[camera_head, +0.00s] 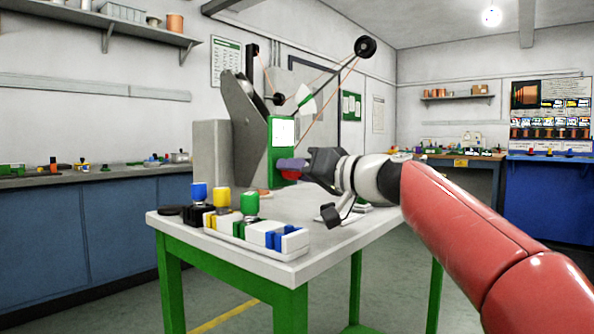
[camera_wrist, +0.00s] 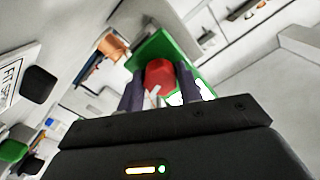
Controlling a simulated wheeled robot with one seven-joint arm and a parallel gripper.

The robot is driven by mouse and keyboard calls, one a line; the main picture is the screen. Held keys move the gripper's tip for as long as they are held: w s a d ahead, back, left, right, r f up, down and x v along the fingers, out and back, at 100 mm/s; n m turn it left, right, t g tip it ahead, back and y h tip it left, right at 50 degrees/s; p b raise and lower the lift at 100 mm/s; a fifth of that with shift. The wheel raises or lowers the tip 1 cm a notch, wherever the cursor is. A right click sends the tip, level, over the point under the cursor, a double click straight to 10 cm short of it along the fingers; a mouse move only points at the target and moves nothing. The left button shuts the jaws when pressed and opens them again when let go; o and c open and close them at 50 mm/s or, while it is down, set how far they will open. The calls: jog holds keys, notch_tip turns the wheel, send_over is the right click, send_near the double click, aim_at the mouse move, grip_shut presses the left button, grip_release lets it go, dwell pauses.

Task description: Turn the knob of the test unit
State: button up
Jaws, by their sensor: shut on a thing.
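The test unit (camera_head: 238,110) is a grey stand with a green front panel (camera_head: 283,132) at the back of the table. Its red knob (camera_head: 291,174) sits low on the panel, partly hidden by my gripper in the head view. In the wrist view the red knob (camera_wrist: 160,76) lies between my two dark fingers, with the green panel (camera_wrist: 150,48) behind it. My gripper (camera_wrist: 160,88) is shut on the knob. It also shows in the head view (camera_head: 285,165), reaching in from the right.
The white table (camera_head: 325,238) has green legs. At its front left stand several blue, yellow and green pieces and a white tray (camera_head: 258,240) of small blocks. A wire runs over a black pulley (camera_head: 365,47) above. A blue cabinet (camera_head: 90,235) stands at the left.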

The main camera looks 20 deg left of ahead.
jog(key=m, duration=0.4)
jog(key=shift+m+p, duration=0.3)
jog(key=shift+p, duration=0.1)
dwell(0.4)
jog(key=o, duration=1)
jog(key=b+v, duration=0.1)
jog(key=v, duration=0.7)
jog(key=shift+b, duration=0.35)
